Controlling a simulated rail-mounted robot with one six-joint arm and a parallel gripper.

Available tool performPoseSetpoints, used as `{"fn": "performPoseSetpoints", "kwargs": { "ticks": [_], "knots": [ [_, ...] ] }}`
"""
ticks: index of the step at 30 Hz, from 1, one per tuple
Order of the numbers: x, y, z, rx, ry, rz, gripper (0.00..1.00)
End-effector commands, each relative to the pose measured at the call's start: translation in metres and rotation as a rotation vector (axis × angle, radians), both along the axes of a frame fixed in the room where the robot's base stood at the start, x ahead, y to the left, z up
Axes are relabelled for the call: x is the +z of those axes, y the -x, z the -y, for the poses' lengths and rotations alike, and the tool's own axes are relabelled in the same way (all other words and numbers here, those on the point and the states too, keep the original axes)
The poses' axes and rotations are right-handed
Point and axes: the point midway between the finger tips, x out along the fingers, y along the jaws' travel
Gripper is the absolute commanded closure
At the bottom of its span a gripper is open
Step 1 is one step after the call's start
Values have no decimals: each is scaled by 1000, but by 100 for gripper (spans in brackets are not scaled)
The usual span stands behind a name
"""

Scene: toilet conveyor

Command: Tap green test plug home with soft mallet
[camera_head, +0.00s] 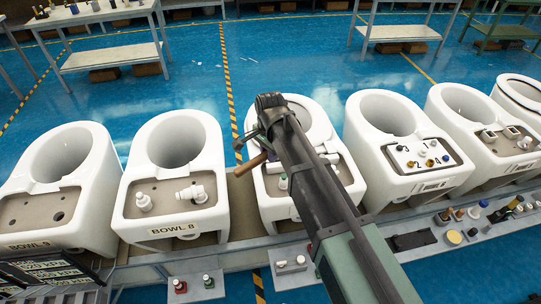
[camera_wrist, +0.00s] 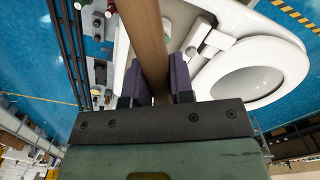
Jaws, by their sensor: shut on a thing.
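My gripper (camera_wrist: 155,75) is shut on the brown wooden handle of the mallet (camera_wrist: 146,35), which runs between its two purple fingers in the wrist view. In the head view the handle (camera_head: 250,163) sticks out left of the dark end of my arm. I cannot make out the mallet's head. A green plug (camera_head: 283,182) stands on the flat deck of the middle bowl (camera_head: 273,210), a little right of and below the handle in the picture. My arm covers part of that bowl.
Bowl 8 (camera_head: 175,235) stands to the left with white fittings on its deck. Another bowl (camera_head: 420,187) with several small parts stands to the right. Small trays (camera_head: 195,291) line the front edge. Blue floor is open behind the row.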

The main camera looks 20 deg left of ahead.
Motion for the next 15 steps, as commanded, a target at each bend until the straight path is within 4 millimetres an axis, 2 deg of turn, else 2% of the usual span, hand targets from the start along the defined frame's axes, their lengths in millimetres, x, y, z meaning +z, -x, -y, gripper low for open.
{"fn": "performPoseSetpoints", "kwargs": {
  "ticks": [8, 15],
  "knots": [
    [0, 1, 0, 5, 0, 1, 100],
    [-12, 1, 0, 5, 0, 1, 100]
  ]
}}
